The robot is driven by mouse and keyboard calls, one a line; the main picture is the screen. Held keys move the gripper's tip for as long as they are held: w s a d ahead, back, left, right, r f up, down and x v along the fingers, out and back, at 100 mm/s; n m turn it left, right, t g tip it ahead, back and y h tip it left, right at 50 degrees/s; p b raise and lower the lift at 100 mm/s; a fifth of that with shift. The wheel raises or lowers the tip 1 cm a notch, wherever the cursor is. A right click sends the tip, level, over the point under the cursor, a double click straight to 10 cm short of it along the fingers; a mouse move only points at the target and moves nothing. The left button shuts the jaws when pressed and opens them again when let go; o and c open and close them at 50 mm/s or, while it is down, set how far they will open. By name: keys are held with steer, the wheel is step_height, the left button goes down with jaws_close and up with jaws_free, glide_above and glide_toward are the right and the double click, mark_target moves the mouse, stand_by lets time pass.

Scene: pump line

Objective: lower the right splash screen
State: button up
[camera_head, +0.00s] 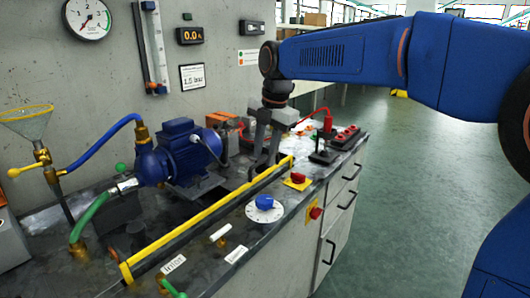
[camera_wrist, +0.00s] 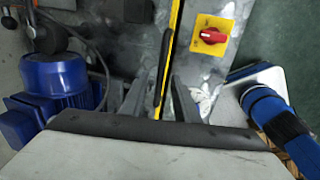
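A long splash screen with a yellow top edge (camera_head: 215,209) and a dark lower part runs along the front of the bench. I cannot tell where one screen ends and another begins. My gripper (camera_head: 268,162) points down at the right end of this edge, its fingers apart. In the wrist view the yellow edge (camera_wrist: 174,25) passes between the open fingers of my gripper (camera_wrist: 162,85), with a dark bar (camera_wrist: 163,62) alongside it. I see no finger clearly touching the edge.
A blue pump motor (camera_head: 180,150) stands behind the screen. In front are a blue dial knob (camera_head: 264,202) and a red knob on a yellow plate (camera_head: 298,179). A black block with red sockets (camera_head: 344,135) stands to the right. The floor (camera_head: 420,190) right of the bench is clear.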

steer(key=shift+c, duration=0.3)
jaws_close()
steer(key=shift+f, duration=2.2)
steer(key=shift+o, duration=0.3)
jaws_free()
steer(key=shift+f, duration=0.1)
steer(key=shift+r, duration=0.2)
step_height(320, 180, up, 17)
glide_above(264, 173)
steer(key=s+d, duration=0.2)
steer(key=d, duration=0.1)
steer(key=shift+s+f, duration=0.1)
steer(key=shift+s, duration=0.05)
